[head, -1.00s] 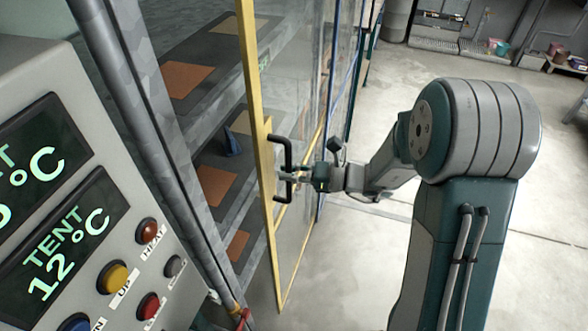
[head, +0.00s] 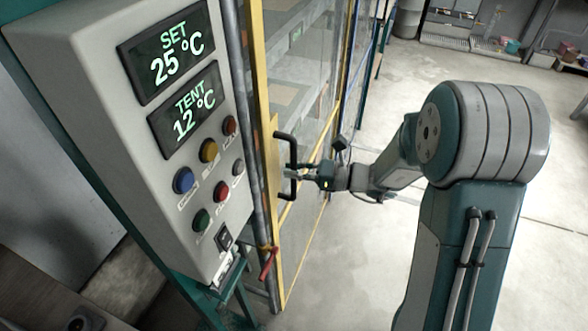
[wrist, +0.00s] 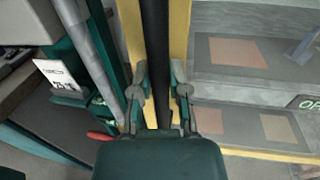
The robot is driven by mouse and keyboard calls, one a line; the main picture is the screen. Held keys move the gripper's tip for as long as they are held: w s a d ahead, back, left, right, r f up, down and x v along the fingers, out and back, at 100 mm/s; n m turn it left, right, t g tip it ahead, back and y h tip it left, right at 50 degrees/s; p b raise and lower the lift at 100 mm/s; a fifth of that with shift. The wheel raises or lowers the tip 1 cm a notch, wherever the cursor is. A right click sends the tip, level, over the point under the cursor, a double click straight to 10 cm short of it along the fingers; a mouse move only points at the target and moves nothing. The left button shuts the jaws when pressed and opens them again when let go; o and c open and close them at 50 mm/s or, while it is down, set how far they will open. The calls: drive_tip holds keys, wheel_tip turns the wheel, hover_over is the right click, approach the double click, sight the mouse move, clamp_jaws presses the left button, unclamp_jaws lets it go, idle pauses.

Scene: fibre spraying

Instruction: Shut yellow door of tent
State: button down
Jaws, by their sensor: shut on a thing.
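The yellow-framed door (head: 275,215) of the tent has clear panes and stands upright close beside the grey post (head: 235,60) in the head view. Any small gap between them is hard to judge. A black bar handle (head: 291,152) is fixed to the yellow frame. My gripper (head: 297,173) is at the handle from the right, shut on its upright bar. In the wrist view my gripper (wrist: 161,92) has a finger on each side of the black handle (wrist: 155,40), with the yellow frame (wrist: 180,35) behind it.
A control box (head: 120,110) with two displays, reading SET 25 °C and TENT 12 °C, and several buttons stands left of the door. A red lever (head: 268,263) is low by the post. Shelves with brown panels (wrist: 240,52) show through the panes. The floor at right (head: 390,260) is clear.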

drive_tip(key=shift+s+a, duration=0.1)
drive_tip(key=c, duration=0.6)
unclamp_jaws()
drive_tip(key=shift+s, duration=0.1)
drive_tip(key=shift+a, duration=0.2)
drive_tip(key=shift+d, duration=0.1)
drive_tip(key=s+d, duration=0.1)
drive_tip(key=d, duration=1)
drive_tip(key=shift+s+d, duration=0.3)
drive_tip(key=shift+d, duration=0.05)
